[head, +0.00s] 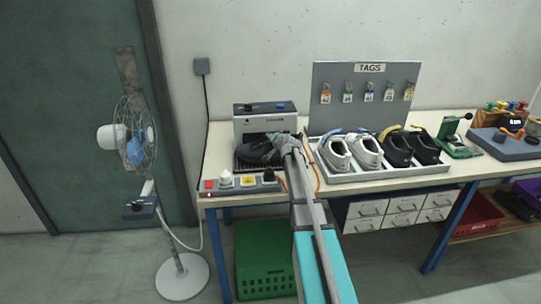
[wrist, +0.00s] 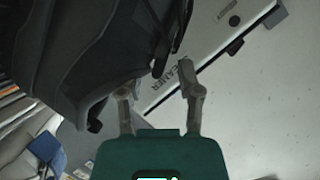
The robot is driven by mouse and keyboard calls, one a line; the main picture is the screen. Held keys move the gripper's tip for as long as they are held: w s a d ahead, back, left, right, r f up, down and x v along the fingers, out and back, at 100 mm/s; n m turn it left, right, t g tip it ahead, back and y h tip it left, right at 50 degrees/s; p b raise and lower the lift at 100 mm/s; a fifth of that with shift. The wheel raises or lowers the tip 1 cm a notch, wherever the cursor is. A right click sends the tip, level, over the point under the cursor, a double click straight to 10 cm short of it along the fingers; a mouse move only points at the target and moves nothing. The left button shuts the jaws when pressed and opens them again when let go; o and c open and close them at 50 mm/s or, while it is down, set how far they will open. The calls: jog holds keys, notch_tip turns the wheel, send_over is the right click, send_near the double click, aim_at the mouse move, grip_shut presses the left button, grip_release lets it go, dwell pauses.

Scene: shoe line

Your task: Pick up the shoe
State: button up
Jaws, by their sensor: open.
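A dark shoe (head: 257,151) sits in the steamer (head: 264,123) at the back left of the bench. My gripper (head: 281,141) is at the right end of this shoe, at about its height, and hides part of it. In the wrist view the dark shoe (wrist: 90,50) fills the upper left. There my gripper (wrist: 158,78) is open, with its two fingers apart. The left finger overlaps the shoe's lower edge, and the right finger is seen against the steamer's pale face (wrist: 215,55). I cannot tell whether either finger touches the shoe.
A white tray (head: 382,178) right of my arm holds several white and black shoes. A grey tag board (head: 337,87) stands behind it. A control strip with knobs (head: 240,184) lies in front of the steamer. A fan (head: 135,140) stands left of the bench.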

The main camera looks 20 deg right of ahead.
jog(key=shift+w+f, duration=0.2)
jog(key=shift+w, duration=0.45)
jog(key=shift+c, duration=0.3)
grip_shut()
